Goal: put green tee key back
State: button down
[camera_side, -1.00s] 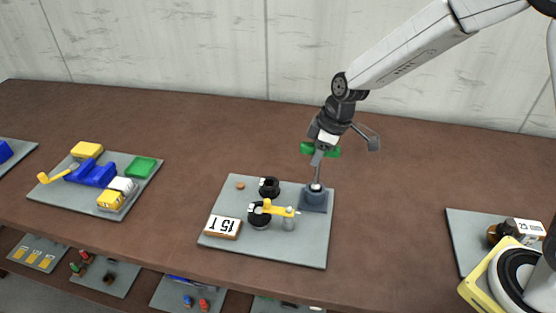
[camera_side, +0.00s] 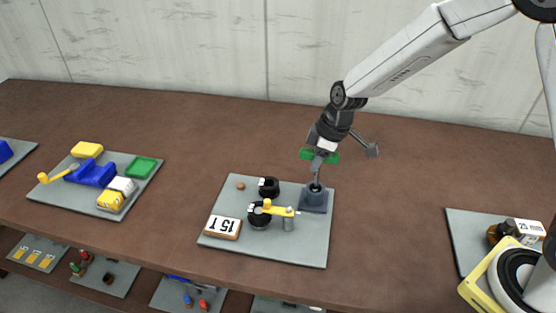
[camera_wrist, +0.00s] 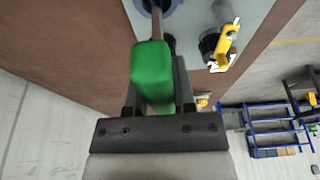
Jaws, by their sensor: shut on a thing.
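The green tee key has a green crossbar handle (camera_side: 308,155) and a thin grey shaft (camera_side: 317,174). My gripper (camera_side: 322,157) is shut on the handle, which also fills the middle of the wrist view (camera_wrist: 152,68). The shaft points down, close to upright, and its lower end meets the top of a blue-grey holder block (camera_side: 313,201) at the back right of the grey board. Whether the tip is inside the holder's hole or just at its mouth, I cannot tell. In the wrist view the shaft runs toward the round holder top (camera_wrist: 172,6).
A board with blue and yellow parts (camera_side: 90,172) lies left. Bare brown table surrounds the board.

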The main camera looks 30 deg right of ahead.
jog(key=shift+f, duration=0.55)
jog(key=shift+c, duration=1.8)
grip_release()
jog(key=shift+v, duration=3.9)
jog(key=s+d+f+m+h, duration=0.1)
jog(key=s+d+f+m, duration=0.1)
jog(key=s, duration=0.5)
jog(key=s+d+f+m+h, duration=0.1)
jog(key=s+d+f+m, duration=0.1)
jog(key=s+d+m, duration=0.3)
jog(key=s+m, duration=0.2)
jog(key=s, duration=0.1)
jog(key=shift+s, duration=0.15)
